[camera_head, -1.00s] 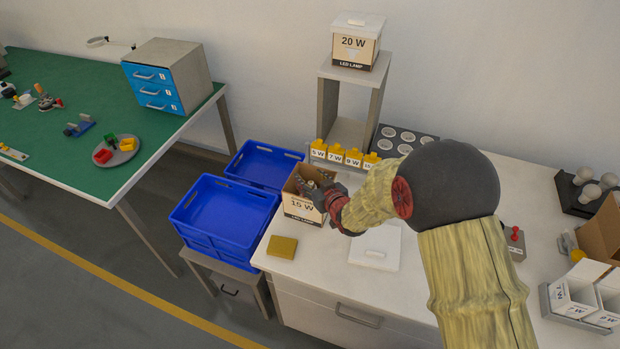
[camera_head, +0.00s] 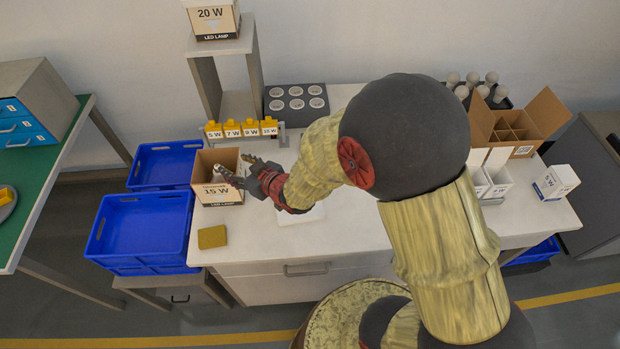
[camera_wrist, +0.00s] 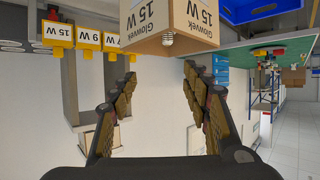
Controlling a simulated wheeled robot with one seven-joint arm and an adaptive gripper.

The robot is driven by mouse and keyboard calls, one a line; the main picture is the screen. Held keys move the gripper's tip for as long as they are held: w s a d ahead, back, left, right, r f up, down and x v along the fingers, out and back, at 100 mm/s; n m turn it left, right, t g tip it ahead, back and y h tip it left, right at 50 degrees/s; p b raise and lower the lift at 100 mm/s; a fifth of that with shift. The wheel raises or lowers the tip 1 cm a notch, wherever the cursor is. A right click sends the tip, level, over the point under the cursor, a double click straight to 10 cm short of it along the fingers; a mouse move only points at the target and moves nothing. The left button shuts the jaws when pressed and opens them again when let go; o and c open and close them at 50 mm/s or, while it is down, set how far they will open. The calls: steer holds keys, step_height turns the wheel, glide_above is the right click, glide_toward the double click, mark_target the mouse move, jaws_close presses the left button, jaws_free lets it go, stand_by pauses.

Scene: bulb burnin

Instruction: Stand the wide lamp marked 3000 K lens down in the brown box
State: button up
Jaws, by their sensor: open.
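My gripper (camera_head: 241,169) is open, with its fingers at the right side of the open brown box marked 15 W (camera_head: 217,191). In the wrist view, which is upside down, the fingers (camera_wrist: 160,100) are spread with nothing between them. The 15 W box (camera_wrist: 193,22) stands ahead of them. A lamp's pale, ribbed end (camera_wrist: 168,40) shows at its open top; the rest of that lamp is hidden. A divided brown carton (camera_head: 541,113) stands open at the right back. I cannot read a 3000 K mark on any lamp.
Yellow tags (camera_head: 232,130) stand behind the 15 W box, beside a grey shelf (camera_head: 251,75) bearing a 20 W box (camera_head: 213,18). Blue crates (camera_head: 140,228) are left of the bench. Several bulbs (camera_head: 472,78) stand at the back right. A yellow sponge-like block (camera_head: 212,237) lies in front.

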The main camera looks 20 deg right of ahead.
steer(key=s+d+r+m+g+h, duration=0.3)
steer(key=s+d+r+h, duration=0.35)
steer(key=d+r, duration=0.65)
steer(key=s+r+m+g, duration=0.1)
steer(key=s+r, duration=0.2)
steer(key=s, duration=0.8)
steer(key=s+r+g+y, duration=0.1)
steer(key=s+r+g, duration=0.1)
steer(key=s, duration=0.9)
steer(key=shift+d+r+m, duration=0.25)
steer(key=shift+r+m, duration=0.15)
steer(key=shift+r, duration=0.5)
steer(key=shift+y, duration=0.25)
